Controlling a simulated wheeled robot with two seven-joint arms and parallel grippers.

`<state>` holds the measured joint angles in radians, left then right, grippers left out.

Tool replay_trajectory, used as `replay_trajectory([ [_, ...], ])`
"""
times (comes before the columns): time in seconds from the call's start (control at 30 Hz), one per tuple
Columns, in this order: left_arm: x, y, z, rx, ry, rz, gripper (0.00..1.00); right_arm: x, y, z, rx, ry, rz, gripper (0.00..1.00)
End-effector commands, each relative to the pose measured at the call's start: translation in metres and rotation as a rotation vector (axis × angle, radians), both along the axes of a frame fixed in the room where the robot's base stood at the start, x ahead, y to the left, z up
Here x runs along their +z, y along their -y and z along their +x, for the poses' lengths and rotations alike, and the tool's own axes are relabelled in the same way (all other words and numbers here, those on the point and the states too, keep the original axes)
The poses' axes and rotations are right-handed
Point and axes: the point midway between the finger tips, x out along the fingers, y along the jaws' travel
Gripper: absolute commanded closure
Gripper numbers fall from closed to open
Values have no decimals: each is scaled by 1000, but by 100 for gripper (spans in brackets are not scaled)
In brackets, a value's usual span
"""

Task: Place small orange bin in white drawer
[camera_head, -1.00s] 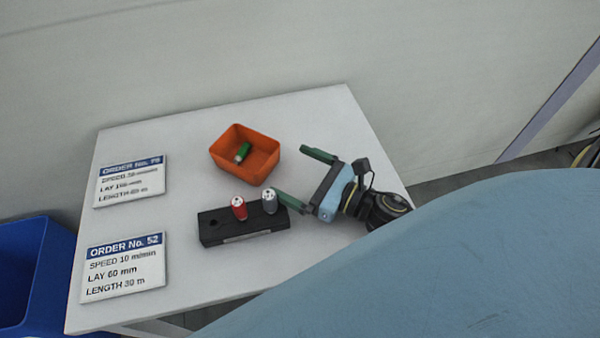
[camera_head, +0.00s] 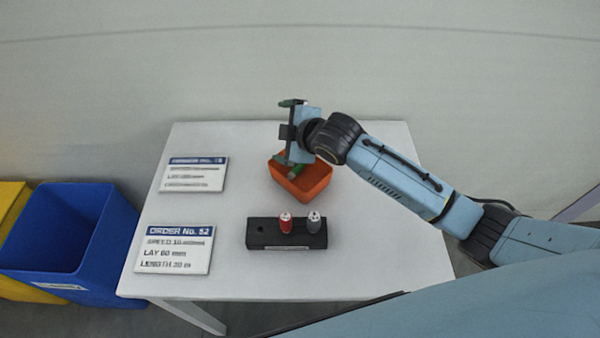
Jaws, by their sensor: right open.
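The small orange bin (camera_head: 313,183) stands on the white table, behind the black block, with a green piece (camera_head: 295,172) visible inside. My right gripper (camera_head: 283,132) is open, its green fingers apart. It is at the bin's far side in the picture, with the lower finger overlapping the bin's back rim. I cannot tell whether it touches the bin. The gripper and wrist hide part of the bin's back. No white drawer is in view. My left gripper is not in view.
A black block (camera_head: 262,236) holds a red piece (camera_head: 286,223) and a grey piece (camera_head: 314,222). Two order signs (camera_head: 195,174) (camera_head: 175,248) lie at the table's left. A blue bin (camera_head: 75,235) and a yellow bin (camera_head: 12,200) stand left of the white table (camera_head: 350,270). A wall is behind.

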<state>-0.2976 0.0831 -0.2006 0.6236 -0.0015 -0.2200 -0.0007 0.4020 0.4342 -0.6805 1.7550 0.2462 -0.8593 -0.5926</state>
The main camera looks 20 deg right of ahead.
Motion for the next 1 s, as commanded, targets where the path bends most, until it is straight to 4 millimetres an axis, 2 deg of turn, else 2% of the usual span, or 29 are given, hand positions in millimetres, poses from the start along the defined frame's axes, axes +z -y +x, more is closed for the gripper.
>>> replay_trajectory([
  [0.13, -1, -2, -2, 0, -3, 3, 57, 3, -12, 0, -109, -261, 109, 0],
  [0.27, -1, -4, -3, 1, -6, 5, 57, 8, -14, -11, -264, -526, 158, 0],
  [0.43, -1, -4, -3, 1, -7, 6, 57, 27, 3, -36, -555, -837, 128, 0],
  [0.53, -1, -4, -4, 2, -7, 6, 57, 39, 15, -49, -698, -938, 90, 0],
  [0.67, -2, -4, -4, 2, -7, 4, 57, 48, 24, -59, -802, -998, 57, 0],
  [0.77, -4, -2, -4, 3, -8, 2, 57, 42, 26, -61, -828, -1013, 49, 0],
  [1.0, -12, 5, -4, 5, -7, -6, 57, -5, 26, -62, -826, -1013, 50, 0],
])
